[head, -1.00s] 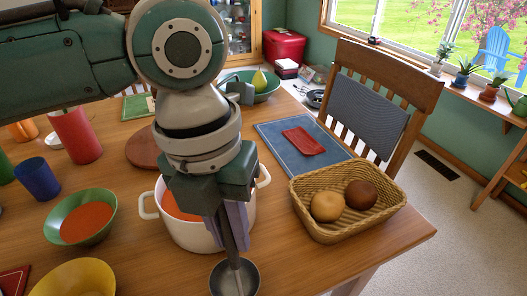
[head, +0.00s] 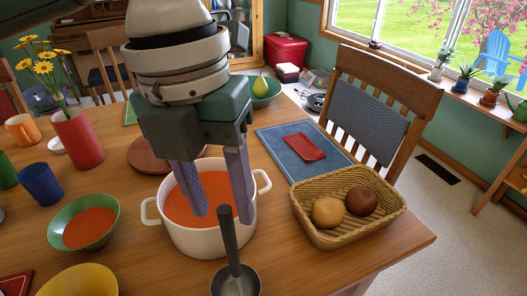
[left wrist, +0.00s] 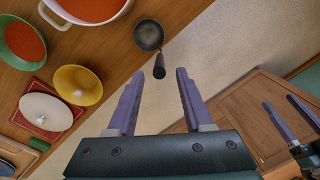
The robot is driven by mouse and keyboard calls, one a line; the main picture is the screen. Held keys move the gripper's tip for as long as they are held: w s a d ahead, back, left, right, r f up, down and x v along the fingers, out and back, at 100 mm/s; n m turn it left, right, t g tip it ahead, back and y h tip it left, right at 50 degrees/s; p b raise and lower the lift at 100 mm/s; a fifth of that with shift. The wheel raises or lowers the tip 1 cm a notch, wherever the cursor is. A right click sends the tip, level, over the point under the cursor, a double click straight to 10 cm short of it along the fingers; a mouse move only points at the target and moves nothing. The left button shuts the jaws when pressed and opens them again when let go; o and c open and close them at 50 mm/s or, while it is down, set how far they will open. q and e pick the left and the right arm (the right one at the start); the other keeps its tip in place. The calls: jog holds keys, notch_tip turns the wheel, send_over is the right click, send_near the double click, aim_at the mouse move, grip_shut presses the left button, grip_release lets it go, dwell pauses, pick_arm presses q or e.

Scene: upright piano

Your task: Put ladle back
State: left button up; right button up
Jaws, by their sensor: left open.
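The ladle (head: 228,243) has a dark handle pointing up and a round grey bowl at the bottom of the head view, in front of the white pot (head: 187,240). In the left wrist view, the ladle (left wrist: 149,36) shows near the table edge, beyond my fingertips. What it rests on, if anything, I cannot tell.
Orange soup fills the pot and a green bowl (head: 62,222). A wicker basket (head: 310,225) with two rolls stands right of the pot. A yellow bowl (head: 80,280) and a red vase (head: 78,140) stand left. A chair (head: 385,95) stands behind the basket.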

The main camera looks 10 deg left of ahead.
pick_arm(q)
jog(key=r, duration=0.5)
jog(key=shift+a, duration=0.2)
jog(key=s+d+f+n+t+h, duration=0.25)
jog(key=s+d+f+n, duration=0.3)
jog(key=n, duration=0.95)
jog(key=s+a+f+n+y, duration=0.1)
jog(key=s+a+f+n, duration=0.1)
jog(key=s+a+n, duration=0.2)
jog(key=s+a+f+n+t+y, duration=0.1)
jog(key=s+a+n, duration=0.4)
jog(key=a+n, duration=0.5)
notch_tip(320, 180, down, 2)
jog(key=n+y, duration=0.1)
jog(key=n, duration=0.4)
jog(key=shift+s+n, duration=0.2)
jog(key=shift+n, duration=0.1)
